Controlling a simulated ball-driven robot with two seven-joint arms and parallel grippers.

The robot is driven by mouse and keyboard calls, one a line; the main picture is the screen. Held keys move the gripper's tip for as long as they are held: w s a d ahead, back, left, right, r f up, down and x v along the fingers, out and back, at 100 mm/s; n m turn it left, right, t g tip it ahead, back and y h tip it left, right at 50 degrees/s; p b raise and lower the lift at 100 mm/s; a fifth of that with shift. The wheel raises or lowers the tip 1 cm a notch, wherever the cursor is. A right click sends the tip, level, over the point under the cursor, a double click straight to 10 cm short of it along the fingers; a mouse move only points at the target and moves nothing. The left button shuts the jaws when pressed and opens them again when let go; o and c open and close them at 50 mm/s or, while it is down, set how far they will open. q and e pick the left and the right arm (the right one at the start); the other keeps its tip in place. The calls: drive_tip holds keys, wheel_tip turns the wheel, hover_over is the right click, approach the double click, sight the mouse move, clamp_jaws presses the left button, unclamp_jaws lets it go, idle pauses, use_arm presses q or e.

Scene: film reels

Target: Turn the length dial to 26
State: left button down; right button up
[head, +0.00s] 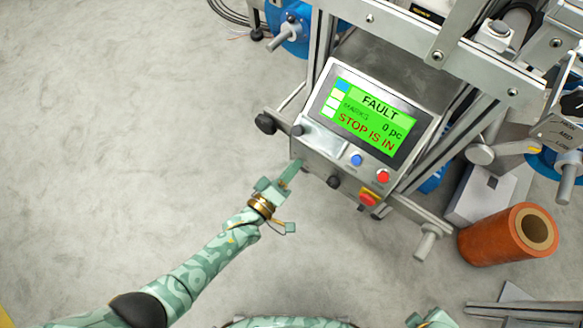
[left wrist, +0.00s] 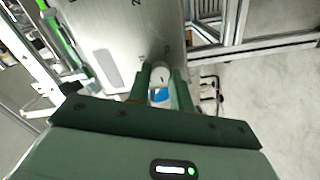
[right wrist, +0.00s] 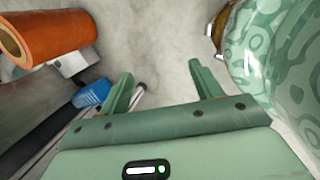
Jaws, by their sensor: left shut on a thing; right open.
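The control box has a green screen (head: 367,118) reading "FAULT", "0 pc" and "STOP IS IN". My left gripper (head: 293,168) reaches the box's near left side. In the left wrist view its fingers are shut around a small pale round dial (left wrist: 161,74) with a dark mark on it, on a grey metal face with printed marks beside it. The number the dial points to is too small to read, and the head view hides the dial. My right gripper (right wrist: 158,85) is open and empty over the floor.
The box front carries a blue button (head: 356,160), a red button (head: 383,177) and a red stop button (head: 368,198) on yellow. The floor at left is clear.

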use_arm(q)
drive_tip(key=n, duration=0.3)
drive_tip(key=shift+f+n, duration=0.2)
drive_tip(key=shift+n, duration=0.2)
use_arm(e)
drive_tip(key=shift+s+d+f, duration=0.2)
drive_tip(key=shift+s, duration=0.1)
use_arm(q)
drive_tip(key=c, duration=1.3)
unclamp_jaws()
drive_tip(key=shift+o, duration=0.2)
drive_tip(key=shift+r, duration=0.1)
use_arm(e)
drive_tip(key=shift+a, duration=0.1)
